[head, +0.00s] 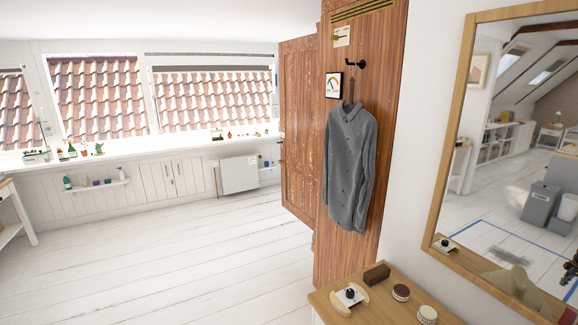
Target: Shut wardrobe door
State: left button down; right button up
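The wardrobe (391,95) is tall, reddish-brown wood, right of the middle in the head view. I see its side panel, where a grey shirt (348,165) hangs from a black hook. A carved wooden door (299,125) stands out past the panel's left edge, towards the window side, and appears open. The wardrobe's inside and the door's hinge line are hidden from here. Neither of my grippers is in view.
A wooden-topped dresser (390,312) with small items stands in front at the lower right, below a wood-framed mirror (449,140). A white radiator (239,174) is on the far low wall. The white plank floor (170,265) left of the wardrobe is clear.

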aim_at(299, 63)
jog(key=i+j+u, duration=0.15)
jog(key=i+j, duration=0.25)
jog(key=i+j+u, duration=0.2)
jog(key=i+j, duration=0.15)
jog(key=i, duration=0.15)
jog(key=i+j+u, duration=0.15)
jog(key=i+j, duration=0.15)
jog(key=i, duration=0.2)
jog(key=i+j+u, duration=0.2)
jog(key=i, duration=0.3)
jog(key=i+l+z, duration=0.25)
jog(key=i, duration=0.3)
jog(key=i+z, duration=0.3)
jog(key=i, duration=0.2)
jog(key=i+j+z, duration=0.25)
jog(key=i, duration=0.3)
jog(key=i+j+z, duration=0.25)
jog(key=i, duration=0.3)
jog(key=i+j+z, duration=0.25)
jog(key=i, duration=0.25)
jog(key=i+l, duration=0.05)
